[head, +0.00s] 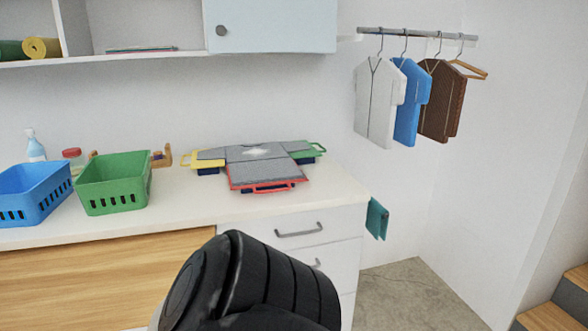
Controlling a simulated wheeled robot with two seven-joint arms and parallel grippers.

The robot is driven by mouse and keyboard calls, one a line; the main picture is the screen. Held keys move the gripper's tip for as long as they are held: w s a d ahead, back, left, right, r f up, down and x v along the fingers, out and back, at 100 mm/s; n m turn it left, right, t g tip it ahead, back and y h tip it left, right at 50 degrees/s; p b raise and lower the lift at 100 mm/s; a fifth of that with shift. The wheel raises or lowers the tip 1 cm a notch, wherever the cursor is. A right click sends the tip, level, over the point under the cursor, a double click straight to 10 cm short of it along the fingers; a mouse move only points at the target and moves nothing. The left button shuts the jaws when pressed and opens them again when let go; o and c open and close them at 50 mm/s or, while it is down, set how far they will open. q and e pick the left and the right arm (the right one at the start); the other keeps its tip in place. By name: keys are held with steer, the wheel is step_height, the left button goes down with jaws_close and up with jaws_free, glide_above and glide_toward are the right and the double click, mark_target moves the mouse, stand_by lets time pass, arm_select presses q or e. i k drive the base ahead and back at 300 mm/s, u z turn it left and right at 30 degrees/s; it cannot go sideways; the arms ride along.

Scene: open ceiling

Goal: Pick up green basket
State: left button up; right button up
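The green basket (115,196) stands upright on the white counter, left of the picture's middle. It is an open box with slots in its walls, and its inside looks empty from here. A blue basket (32,203) stands just to its left, close beside it. A black rounded part of my own arm rises at the bottom middle, in front of the drawers. Neither of my grippers shows in the head view, so I see nothing holding the green basket.
Folding boards (262,163) with coloured handles lie right of the basket on the white counter (190,205). A spray bottle (35,147) and a red-lidded jar (73,158) stand behind the baskets. A cabinet (270,27) hangs above. Shirts (377,103) hang at right.

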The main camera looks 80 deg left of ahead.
mark_target(109, 184)
steer(key=u, duration=2.95)
steer(key=k, duration=0.2)
steer(key=u, duration=0.5)
